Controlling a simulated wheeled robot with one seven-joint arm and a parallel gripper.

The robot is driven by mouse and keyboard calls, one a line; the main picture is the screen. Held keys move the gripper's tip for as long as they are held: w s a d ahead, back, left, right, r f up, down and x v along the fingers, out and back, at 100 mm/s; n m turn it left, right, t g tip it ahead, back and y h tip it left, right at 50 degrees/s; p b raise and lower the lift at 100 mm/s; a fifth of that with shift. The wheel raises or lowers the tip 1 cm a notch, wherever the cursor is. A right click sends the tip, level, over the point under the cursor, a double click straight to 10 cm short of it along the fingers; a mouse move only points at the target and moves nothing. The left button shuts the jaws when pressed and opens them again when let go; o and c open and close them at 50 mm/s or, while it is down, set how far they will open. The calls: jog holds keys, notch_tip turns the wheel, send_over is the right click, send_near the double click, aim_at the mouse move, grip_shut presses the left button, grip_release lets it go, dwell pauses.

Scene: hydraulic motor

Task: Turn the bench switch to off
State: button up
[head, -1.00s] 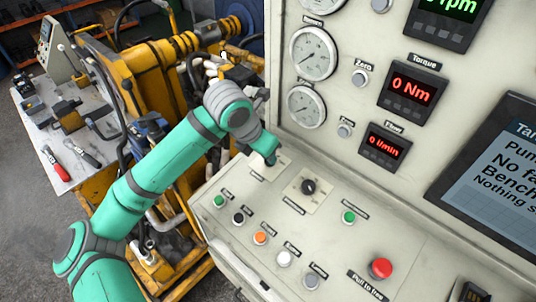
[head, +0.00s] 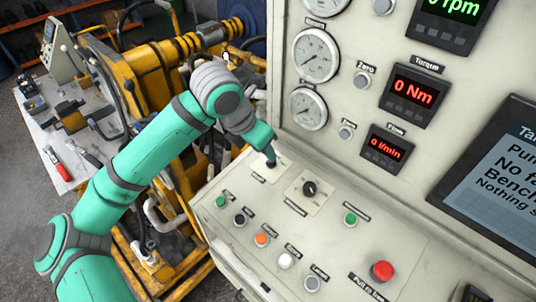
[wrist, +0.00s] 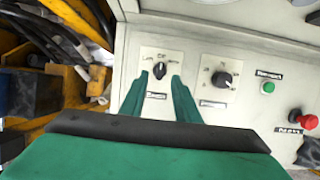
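The bench switch (wrist: 160,69) is a small dark knob on a pale square plate in the wrist view. "Off" is printed above it, with other positions to the left and right. Its pointer direction is too small to tell for sure. My gripper (wrist: 161,76) is open, with one green finger on each side of the knob in the picture. I cannot tell whether the fingers touch it. In the head view my gripper (head: 270,155) is at the switch's plate (head: 281,160), and it mostly hides the knob.
Close right is a second black rotary knob (head: 309,188). Several push buttons and a red stop button (head: 381,271) are on the sloped panel. The gauge panel (head: 350,100) rises behind. Yellow machinery (head: 150,75) and a tool bench (head: 45,125) are at the left.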

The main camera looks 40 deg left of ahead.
jog(key=shift+v, duration=2.75)
